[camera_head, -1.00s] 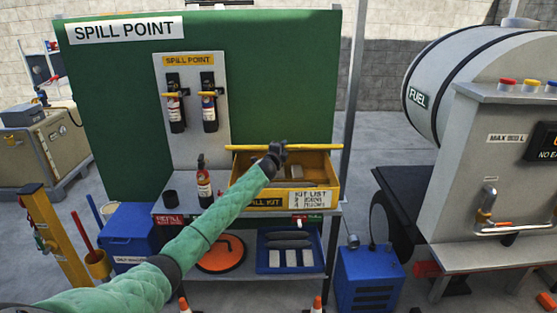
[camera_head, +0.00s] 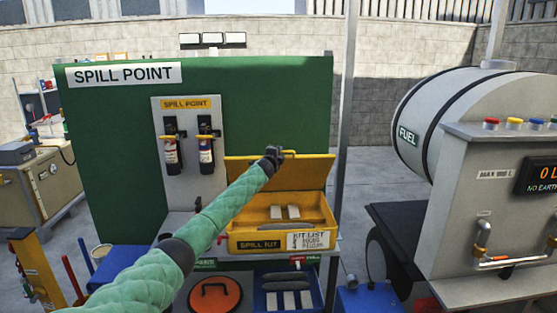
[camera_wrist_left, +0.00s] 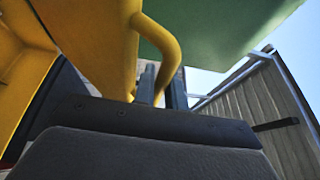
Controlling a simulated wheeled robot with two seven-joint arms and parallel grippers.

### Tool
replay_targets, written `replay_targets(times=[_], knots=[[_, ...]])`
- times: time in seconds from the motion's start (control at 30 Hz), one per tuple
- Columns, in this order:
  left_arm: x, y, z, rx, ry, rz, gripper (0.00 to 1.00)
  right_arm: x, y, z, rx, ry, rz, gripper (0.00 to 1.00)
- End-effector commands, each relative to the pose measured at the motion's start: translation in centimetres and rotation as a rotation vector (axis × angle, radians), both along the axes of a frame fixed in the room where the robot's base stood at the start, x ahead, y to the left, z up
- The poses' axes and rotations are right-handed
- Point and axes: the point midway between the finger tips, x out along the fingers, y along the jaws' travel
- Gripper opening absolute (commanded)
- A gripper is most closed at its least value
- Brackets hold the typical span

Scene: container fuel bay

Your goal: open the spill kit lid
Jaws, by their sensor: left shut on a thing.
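The yellow spill kit (camera_head: 271,242) stands on the bench below the green board. Its yellow lid (camera_head: 310,172) is raised at the back, tilted up and leaning toward the board, so the inside shows. Grey and white items lie in the kit. My left gripper (camera_head: 274,155) is at the lid's top edge. In the left wrist view, the yellow lid handle (camera_wrist_left: 172,55) runs down to my left gripper's fingers (camera_wrist_left: 158,88), which are shut on it. The fingertips are partly hidden. My right gripper is not in view.
An orange round lid (camera_head: 215,297) and a blue crate (camera_head: 288,299) sit on the shelf below. The fuel tank (camera_head: 450,110) stands at the right.

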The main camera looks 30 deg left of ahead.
Motion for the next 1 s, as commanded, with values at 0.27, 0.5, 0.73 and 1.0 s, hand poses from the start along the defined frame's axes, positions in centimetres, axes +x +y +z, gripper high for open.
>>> replay_targets(times=[0.27,0.5,0.73,1.0], knots=[[0.7,0.5,0.8,0.002,0.001,0.001,0.0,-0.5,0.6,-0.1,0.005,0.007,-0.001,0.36],[0.8,0.5,0.8,0.001,0.002,0.0,0.0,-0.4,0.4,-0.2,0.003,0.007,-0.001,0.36],[0.8,0.5,0.8,0.001,0.002,0.0,0.22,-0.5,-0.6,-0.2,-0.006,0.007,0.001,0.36],[0.8,0.5,0.7,0.001,0.002,0.0,0.34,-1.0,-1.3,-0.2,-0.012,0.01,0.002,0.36]])
